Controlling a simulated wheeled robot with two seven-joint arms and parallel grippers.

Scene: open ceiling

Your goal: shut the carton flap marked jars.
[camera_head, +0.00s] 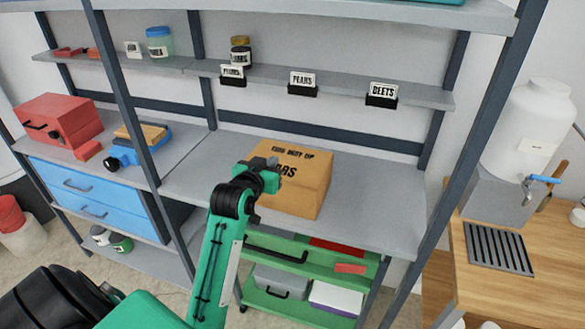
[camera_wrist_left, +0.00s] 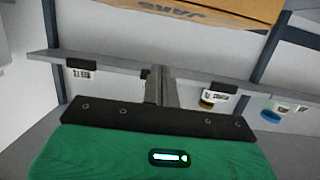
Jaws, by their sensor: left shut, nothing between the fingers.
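The cardboard carton (camera_head: 297,197) stands on the grey middle shelf, with "THIS WAY UP" and a partly hidden "JARS" lettered on it. No flap visibly sticks out; I cannot tell how far the jars flap is closed. My left gripper (camera_head: 268,178) is shut and empty at the carton's left front, covering part of the lettering. I cannot tell whether it touches the carton. In the left wrist view the shut fingers (camera_wrist_left: 160,88) show at the middle, and the carton (camera_wrist_left: 230,10) shows upside down along the top edge. My right gripper is not in view.
Left of the carton are a red toolbox (camera_head: 60,120) and a blue tool (camera_head: 137,150). A shelf behind holds jars and label cards (camera_head: 302,83). Dark uprights (camera_head: 125,90) frame the rack. The shelf right of the carton (camera_head: 375,210) is clear.

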